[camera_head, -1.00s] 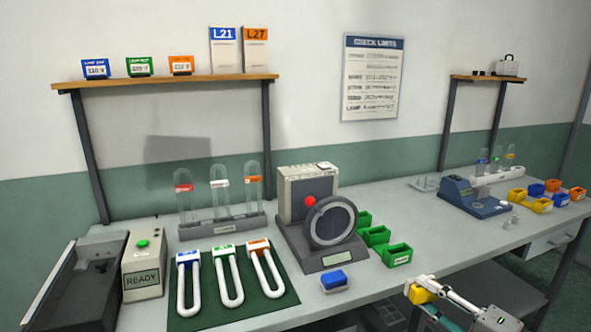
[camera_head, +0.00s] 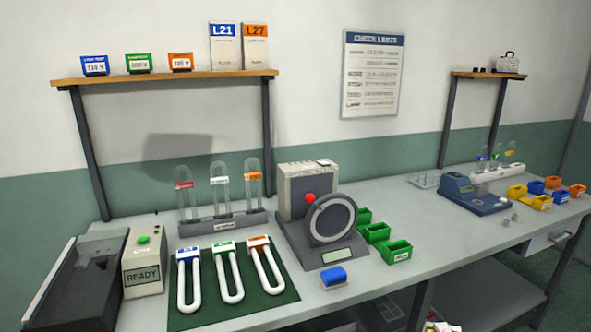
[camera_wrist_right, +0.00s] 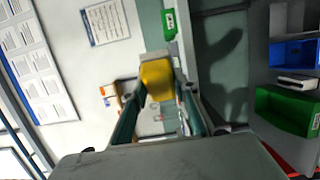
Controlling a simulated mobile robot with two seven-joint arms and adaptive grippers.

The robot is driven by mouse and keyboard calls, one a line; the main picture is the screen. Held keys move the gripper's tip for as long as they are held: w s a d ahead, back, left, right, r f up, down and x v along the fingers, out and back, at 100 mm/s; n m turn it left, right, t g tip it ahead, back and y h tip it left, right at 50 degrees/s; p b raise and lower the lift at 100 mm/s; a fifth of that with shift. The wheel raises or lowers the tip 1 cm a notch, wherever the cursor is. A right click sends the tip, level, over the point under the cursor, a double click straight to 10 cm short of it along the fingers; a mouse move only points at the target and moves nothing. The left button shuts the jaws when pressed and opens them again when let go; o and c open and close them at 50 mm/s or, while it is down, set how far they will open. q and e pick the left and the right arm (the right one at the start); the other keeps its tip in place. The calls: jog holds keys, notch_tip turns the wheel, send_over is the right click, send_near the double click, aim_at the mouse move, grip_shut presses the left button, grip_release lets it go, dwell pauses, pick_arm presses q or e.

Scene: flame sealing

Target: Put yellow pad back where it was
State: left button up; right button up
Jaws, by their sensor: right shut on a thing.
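The yellow pad (camera_wrist_right: 157,82) is between the fingertips of my right gripper (camera_wrist_right: 156,92) in the right wrist view. The gripper is shut on it, and the fingers run along both sides of the pad. In the head view only a small part of my right gripper (camera_head: 438,327) shows at the bottom edge, below the front of the bench; the pad is hardly visible there. A blue pad (camera_head: 333,276) with a white underside lies on the bench in front of the round-faced device. My left gripper is not in view.
The bench (camera_head: 400,292) has bare room right of the blue pad. Green bins (camera_head: 397,252) stand beside the round-faced device (camera_head: 333,220). A green mat (camera_head: 270,300) with white U-shaped tubes lies left. A blue device (camera_head: 474,196) and coloured bins (camera_head: 541,204) stand far right.

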jog(key=a, duration=0.1)
jog(key=a+h, duration=0.1)
jog(key=a+m, duration=0.1)
jog(key=shift+w+a+r+h, duration=0.2)
jog(key=shift+a+r+h, duration=0.1)
jog(key=shift+r+h, duration=0.1)
jog(key=shift+w, duration=0.15)
